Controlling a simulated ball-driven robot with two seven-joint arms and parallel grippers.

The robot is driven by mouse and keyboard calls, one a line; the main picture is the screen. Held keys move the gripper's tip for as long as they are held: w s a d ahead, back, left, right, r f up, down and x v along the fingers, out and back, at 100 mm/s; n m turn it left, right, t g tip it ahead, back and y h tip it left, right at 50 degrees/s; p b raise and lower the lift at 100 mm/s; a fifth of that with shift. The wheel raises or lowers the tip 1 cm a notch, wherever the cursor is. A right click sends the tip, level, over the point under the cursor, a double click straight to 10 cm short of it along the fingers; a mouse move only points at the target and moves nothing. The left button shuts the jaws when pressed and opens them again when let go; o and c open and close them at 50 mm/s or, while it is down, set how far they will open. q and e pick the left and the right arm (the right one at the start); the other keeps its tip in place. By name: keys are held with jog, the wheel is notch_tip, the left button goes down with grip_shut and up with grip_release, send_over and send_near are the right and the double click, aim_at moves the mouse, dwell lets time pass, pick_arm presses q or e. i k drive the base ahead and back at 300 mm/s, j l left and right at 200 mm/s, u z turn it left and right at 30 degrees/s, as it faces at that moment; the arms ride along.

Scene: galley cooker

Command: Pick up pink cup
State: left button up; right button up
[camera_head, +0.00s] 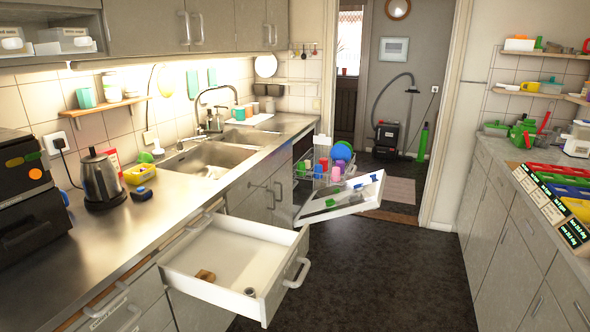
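A small pink cup (336,174) shows in the head view in the dishwasher rack (318,186), beyond the open drawer. It is small in the picture, and its exact pose is hard to tell. Neither of my grippers is in view.
The dishwasher door (345,200) is folded down into the aisle. Nearer, a white drawer (225,268) stands pulled out, holding two small items. A kettle (101,180) and sink (210,160) are on the left counter. The dark floor (390,275) is clear.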

aim_at(336, 171)
jog(key=i+l, duration=0.3)
jog(key=i, duration=0.2)
jog(key=i+l, duration=0.65)
jog(key=i, duration=0.3)
jog(key=i+l+z, duration=0.1)
jog(key=i+l, duration=0.25)
jog(key=i, duration=0.15)
jog(key=i+l, duration=0.3)
jog(key=i, duration=0.2)
